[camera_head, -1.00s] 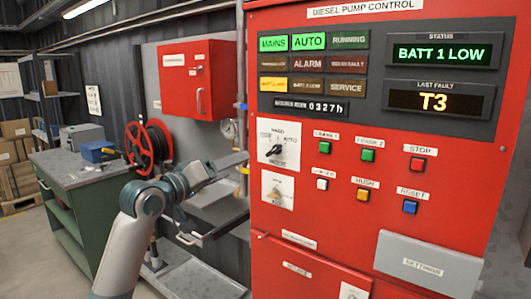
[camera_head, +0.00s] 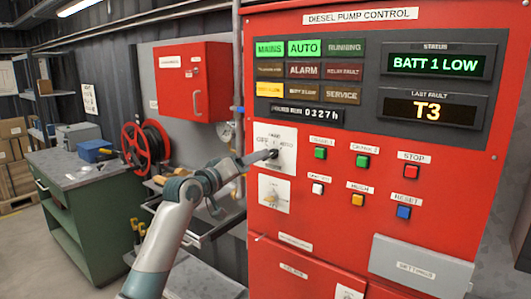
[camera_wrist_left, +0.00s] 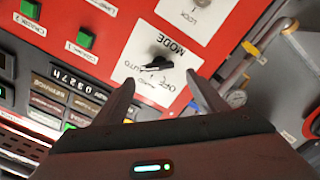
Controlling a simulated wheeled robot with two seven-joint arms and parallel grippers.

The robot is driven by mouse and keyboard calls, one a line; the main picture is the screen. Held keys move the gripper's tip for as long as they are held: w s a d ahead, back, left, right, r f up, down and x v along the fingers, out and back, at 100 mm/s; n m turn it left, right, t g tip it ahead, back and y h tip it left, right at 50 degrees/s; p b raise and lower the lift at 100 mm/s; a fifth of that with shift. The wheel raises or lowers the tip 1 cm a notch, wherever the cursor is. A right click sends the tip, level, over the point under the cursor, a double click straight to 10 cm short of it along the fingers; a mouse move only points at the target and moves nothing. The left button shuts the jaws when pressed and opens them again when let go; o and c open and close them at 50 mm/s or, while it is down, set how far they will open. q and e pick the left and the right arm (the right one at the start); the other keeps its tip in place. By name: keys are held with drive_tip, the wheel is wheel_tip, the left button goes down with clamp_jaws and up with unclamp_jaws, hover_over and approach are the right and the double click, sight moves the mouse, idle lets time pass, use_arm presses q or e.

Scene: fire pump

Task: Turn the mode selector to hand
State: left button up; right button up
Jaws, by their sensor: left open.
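The mode selector is a black knob (camera_wrist_left: 155,63) on a white plate (camera_wrist_left: 178,50) marked MODE, with labels that include OFF and AUTO. In the left wrist view its handle lies toward the AUTO label. In the head view the knob is partly hidden by my left gripper (camera_head: 262,157), which reaches the white plate from the left. In the left wrist view my left gripper (camera_wrist_left: 160,80) is open. The knob shows just beyond its fingertips, between them, and I cannot tell whether they touch it. My right gripper is not in view.
The red panel (camera_head: 340,230) has a lit green AUTO lamp (camera_head: 305,48). Push buttons, such as green CRANK 1 (camera_head: 320,153) and red STOP (camera_head: 411,172), sit right of the selector. A second white plate (camera_head: 274,194) is below it. A vertical pipe (camera_head: 238,60) runs along the panel's left edge.

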use_arm(q)
drive_tip(key=p+x, duration=0.2)
drive_tip(key=x, duration=0.5)
drive_tip(key=shift+w+d, duration=0.1)
drive_tip(key=c, duration=1)
drive_tip(key=shift+c, duration=0.2)
